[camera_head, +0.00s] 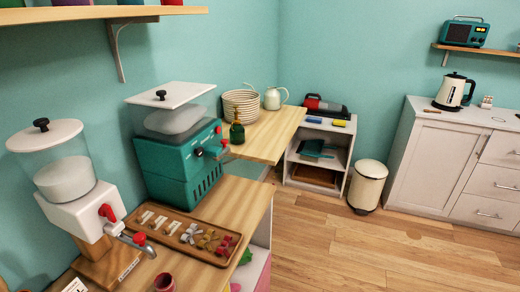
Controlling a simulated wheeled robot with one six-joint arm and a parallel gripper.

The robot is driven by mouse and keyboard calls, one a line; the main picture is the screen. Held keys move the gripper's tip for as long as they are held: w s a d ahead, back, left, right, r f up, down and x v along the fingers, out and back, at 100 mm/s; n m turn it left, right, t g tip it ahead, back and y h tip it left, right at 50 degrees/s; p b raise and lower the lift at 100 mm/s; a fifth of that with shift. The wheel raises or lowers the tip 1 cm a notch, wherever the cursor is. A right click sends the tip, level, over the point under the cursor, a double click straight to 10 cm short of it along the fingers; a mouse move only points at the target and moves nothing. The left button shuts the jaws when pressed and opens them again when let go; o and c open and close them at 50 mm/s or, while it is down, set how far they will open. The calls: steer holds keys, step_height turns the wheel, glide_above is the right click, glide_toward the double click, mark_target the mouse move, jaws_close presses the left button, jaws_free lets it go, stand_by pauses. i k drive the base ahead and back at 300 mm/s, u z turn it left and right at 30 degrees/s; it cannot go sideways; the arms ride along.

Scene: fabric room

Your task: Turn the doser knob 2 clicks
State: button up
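A white dispenser (73,203) with a clear, partly filled hopper and a black lid knob (41,125) stands on a wooden stand at the left. It has a red knob (107,212) on its front and a metal spout with a red part (140,238). No label shows which of these is the doser knob. My gripper is not in view.
A wooden tray (217,262) of small pieces lies in front of the teal machine. A dark red cup (164,282) stands near the bottom edge. A green bottle (237,132) and stacked bowls (230,94) stand behind. The floor (360,250) at the right is clear.

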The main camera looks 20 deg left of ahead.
mark_target(106, 210)
steer(key=u, duration=1.9)
